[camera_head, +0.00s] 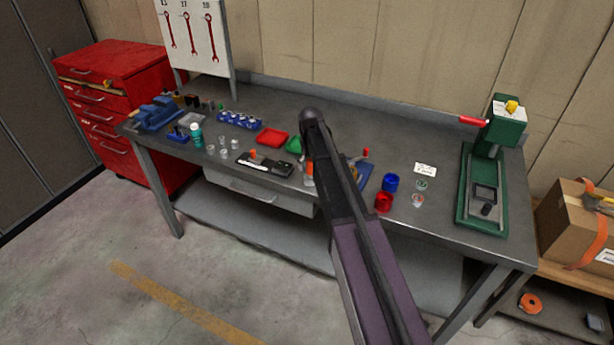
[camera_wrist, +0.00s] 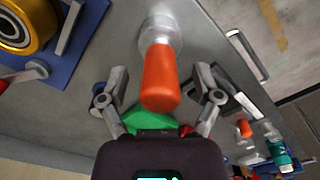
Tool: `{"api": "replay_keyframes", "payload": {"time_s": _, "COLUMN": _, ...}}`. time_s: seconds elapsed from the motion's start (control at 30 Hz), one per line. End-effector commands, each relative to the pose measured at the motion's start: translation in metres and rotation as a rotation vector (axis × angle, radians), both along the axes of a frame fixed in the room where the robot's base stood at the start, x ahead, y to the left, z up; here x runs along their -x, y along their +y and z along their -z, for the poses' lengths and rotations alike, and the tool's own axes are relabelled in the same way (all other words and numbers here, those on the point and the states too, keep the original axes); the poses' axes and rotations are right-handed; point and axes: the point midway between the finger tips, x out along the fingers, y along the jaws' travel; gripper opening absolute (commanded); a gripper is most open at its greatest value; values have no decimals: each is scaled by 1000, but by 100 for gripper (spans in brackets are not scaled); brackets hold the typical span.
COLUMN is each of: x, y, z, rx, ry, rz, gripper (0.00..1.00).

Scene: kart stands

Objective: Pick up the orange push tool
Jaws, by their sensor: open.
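The orange push tool (camera_wrist: 161,80) is in the middle of the wrist view, its orange handle toward my gripper and a clear or grey round part at its far end, by the bench top. My gripper (camera_wrist: 160,72) is open, with one finger on each side of the orange handle. Gaps show between the handle and both fingers, so it seems not gripped. The gripper's end is hidden behind my arm in the head view.
A green tray (camera_head: 294,145) and a red tray (camera_head: 271,138) lie near the tool. A blue board with a gold ring (camera_wrist: 25,22) is on one side. A black tray (camera_head: 265,164) with a small orange piece is on the other. A green press (camera_head: 496,150) stands at right.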

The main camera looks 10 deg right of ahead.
Motion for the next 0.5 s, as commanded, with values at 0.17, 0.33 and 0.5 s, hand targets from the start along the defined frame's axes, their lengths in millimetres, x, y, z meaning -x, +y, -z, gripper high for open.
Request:
{"api": "replay_keyframes", "payload": {"time_s": 0.17, "x": 0, "y": 0, "z": 0, "rx": 0, "ry": 0, "rz": 0, "gripper": 82}}
{"api": "replay_keyframes", "payload": {"time_s": 0.33, "x": 0, "y": 0, "z": 0, "rx": 0, "ry": 0, "rz": 0, "gripper": 82}}
{"api": "replay_keyframes", "payload": {"time_s": 0.5, "x": 0, "y": 0, "z": 0, "rx": 0, "ry": 0, "rz": 0, "gripper": 56}}
